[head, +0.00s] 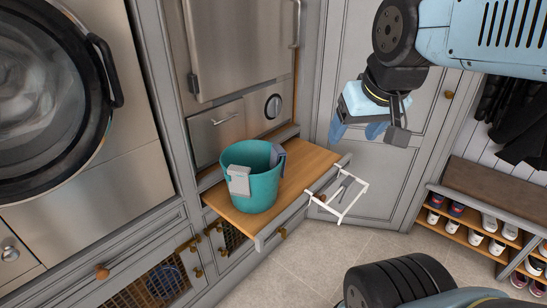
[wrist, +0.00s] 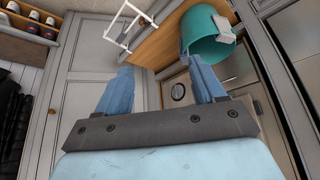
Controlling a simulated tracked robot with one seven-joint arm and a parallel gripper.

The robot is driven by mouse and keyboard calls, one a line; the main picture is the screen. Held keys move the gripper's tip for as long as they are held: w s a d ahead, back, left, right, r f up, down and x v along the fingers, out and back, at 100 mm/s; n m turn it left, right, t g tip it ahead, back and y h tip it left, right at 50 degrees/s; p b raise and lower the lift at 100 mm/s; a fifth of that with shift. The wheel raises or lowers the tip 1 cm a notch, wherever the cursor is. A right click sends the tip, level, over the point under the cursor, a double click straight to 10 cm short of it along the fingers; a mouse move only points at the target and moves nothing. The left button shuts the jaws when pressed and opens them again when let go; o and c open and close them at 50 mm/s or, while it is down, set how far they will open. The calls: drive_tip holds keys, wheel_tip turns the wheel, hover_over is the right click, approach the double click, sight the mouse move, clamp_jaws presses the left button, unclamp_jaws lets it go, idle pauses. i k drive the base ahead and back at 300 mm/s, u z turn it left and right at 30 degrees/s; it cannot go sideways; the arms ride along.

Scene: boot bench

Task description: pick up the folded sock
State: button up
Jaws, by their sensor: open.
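My gripper (head: 358,131) is raised in front of the grey cupboard door, with its blue fingers apart and nothing between them. In the wrist view the open fingers (wrist: 163,75) also show empty. I cannot surely identify a folded sock. A dark grey piece (head: 278,156) sits over the right rim of a teal bucket (head: 262,186) and could be the sock, but it is too small to tell. A pale grey piece (head: 238,180) is on the bucket's near left rim. The gripper is to the right of the bucket and apart from it. Most of the bucket's inside is hidden.
The bucket stands on a pulled-out wooden shelf (head: 312,160). A white wire frame (head: 350,203) sticks out at the shelf's right end. A washing machine (head: 45,100) is at left. A boot bench (head: 480,188) with several shoes is at right. The tiled floor (head: 315,260) between is clear.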

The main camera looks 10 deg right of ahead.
sight(277, 150)
drive_tip(key=z, duration=1.8)
drive_tip(key=i, duration=0.1)
drive_tip(key=u, duration=3.6)
drive_tip(key=k, duration=1.05)
drive_tip(key=z, duration=1)
drive_tip(key=i, duration=1)
drive_tip(key=z, duration=0.15)
